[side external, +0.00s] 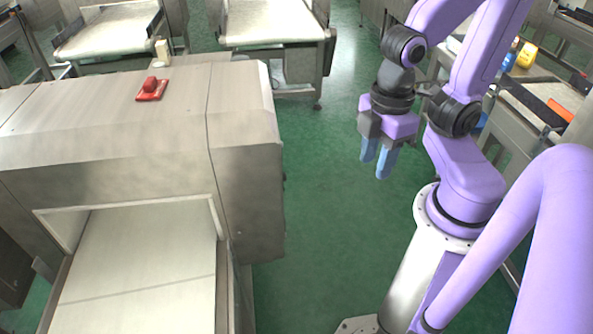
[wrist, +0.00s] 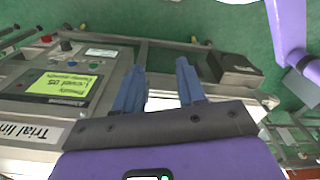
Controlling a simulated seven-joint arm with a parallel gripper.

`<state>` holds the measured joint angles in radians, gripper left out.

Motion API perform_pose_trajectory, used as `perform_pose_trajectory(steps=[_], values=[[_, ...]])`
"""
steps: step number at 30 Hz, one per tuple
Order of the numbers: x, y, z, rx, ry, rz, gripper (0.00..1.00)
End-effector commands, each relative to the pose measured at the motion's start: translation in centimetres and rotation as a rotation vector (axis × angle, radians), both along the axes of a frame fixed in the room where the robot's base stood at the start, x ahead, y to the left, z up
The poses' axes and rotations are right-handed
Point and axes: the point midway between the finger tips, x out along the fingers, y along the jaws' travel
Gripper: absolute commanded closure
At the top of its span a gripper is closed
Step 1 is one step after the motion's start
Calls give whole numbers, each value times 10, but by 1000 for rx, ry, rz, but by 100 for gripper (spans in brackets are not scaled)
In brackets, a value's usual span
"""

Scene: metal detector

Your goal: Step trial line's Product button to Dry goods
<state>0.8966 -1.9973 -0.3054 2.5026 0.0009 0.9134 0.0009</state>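In the wrist view, a control panel (wrist: 20,88) stands at the left, with a label reading "Trial lin…" (wrist: 30,131) cut by my gripper. Its lit yellow-green screen (wrist: 62,85) has dark text too small to read surely. Small coloured buttons, among them a blue one (wrist: 67,46) and a red one (wrist: 46,39), sit beyond the screen. I cannot tell which is the Product button. My gripper (wrist: 160,64) has two blue fingers apart with nothing between them, to the right of the panel. In the side external view my gripper (side external: 375,168) hangs above the green floor, touching nothing.
More conveyors (side external: 272,20) stand behind. Open floor (side external: 320,230) lies between.

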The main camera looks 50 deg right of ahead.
Motion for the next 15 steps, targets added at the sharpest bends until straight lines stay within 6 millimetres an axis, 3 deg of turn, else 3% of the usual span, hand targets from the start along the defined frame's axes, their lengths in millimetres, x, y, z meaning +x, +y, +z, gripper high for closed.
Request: perform_pose_trajectory(steps=[1,3,15], values=[[0,0,0,0,0,-1,78],[0,0,0,0,0,-1,100],[0,0,0,0,1,-1,100]])
